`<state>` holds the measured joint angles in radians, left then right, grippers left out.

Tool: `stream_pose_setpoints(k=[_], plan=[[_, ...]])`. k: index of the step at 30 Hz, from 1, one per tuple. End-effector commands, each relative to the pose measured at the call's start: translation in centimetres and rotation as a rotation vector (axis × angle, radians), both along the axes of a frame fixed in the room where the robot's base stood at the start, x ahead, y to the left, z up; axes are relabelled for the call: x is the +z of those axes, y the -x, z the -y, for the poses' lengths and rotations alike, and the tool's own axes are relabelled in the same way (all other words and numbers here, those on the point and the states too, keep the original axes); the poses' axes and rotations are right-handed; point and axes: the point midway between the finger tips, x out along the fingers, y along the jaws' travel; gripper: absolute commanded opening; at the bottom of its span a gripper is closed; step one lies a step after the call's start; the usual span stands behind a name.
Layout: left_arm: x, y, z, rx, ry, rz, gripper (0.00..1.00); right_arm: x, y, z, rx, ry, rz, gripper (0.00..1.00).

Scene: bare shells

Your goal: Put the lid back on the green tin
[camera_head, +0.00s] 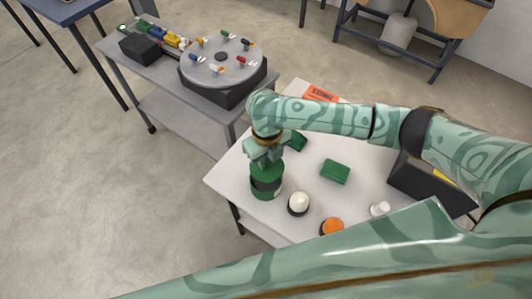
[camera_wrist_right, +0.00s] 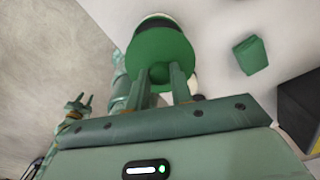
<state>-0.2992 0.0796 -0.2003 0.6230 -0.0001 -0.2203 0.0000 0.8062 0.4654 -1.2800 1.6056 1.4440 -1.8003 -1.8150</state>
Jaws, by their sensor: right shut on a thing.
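The green tin (camera_head: 266,187), with a dark band round its middle, stands upright near the left edge of the white table. My right gripper (camera_head: 265,152) is directly above it, pointing down. In the right wrist view its two fingers (camera_wrist_right: 160,84) are shut on the round green lid (camera_wrist_right: 160,50). The lid is over the tin's top; I cannot tell whether it is seated or slightly above. My left gripper (camera_wrist_right: 79,103) shows small at the left of the wrist view, fingers apart, empty, away from the tin.
On the white table (camera_head: 225,179) are a green block (camera_head: 335,171), a white ball in a dark cup (camera_head: 298,203), an orange-topped item (camera_head: 332,226), a small white bottle (camera_head: 380,209) and a dark box (camera_head: 425,185). A grey bench with a round turntable (camera_head: 222,65) stands behind left.

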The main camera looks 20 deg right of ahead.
Motion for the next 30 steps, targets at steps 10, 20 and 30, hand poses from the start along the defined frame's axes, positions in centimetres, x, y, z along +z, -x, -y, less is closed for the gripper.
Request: stream_pose_setpoints(k=[10,20,30], plan=[[-1.0,0.1,-0.1,0.001,-0.001,-0.003,0.36,-0.9,-0.2,-0.3,0.107,0.0,0.001,0.01],[-4.7,0.8,-0.1,0.001,-0.002,-0.017,0.36,-4.1,-0.2,-0.2,0.105,0.0,0.0,0.01],[-5.9,1.0,-0.1,0.0,-0.001,-0.023,0.36,-6.3,-0.2,-0.3,0.103,0.0,0.0,0.01]])
